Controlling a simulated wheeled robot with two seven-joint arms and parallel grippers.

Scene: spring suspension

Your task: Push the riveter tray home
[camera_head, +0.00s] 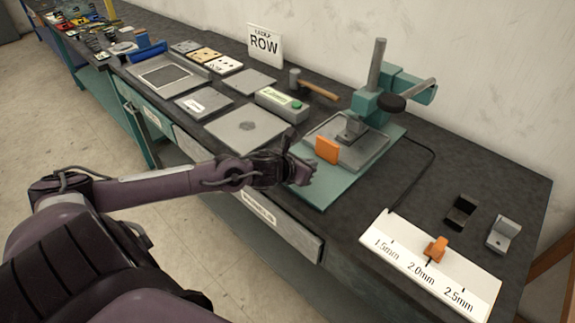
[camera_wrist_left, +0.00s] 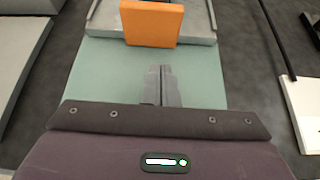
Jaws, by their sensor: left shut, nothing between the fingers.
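The riveter (camera_head: 385,85) is a teal press with a grey column and a black knob, standing on a teal base plate (camera_head: 325,192) on the bench. Its grey tray (camera_head: 370,152) lies on the base plate, with an orange upright handle plate (camera_head: 327,150) at its front edge. The orange plate also shows in the left wrist view (camera_wrist_left: 151,24), with the tray edge (camera_wrist_left: 100,22) behind it. My left gripper (camera_head: 308,172) is shut and empty, just in front of the orange plate. In the left wrist view its fingertips (camera_wrist_left: 160,72) point at the plate, with a small gap visible. My right gripper is not in view.
A white gauge board (camera_head: 400,265) with an orange slider lies at the front right, near two small brackets (camera_head: 460,212). A green-buttoned box (camera_head: 282,104), a hammer (camera_head: 315,88) and flat grey plates (camera_head: 245,127) lie to the left. A black cable runs right of the base.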

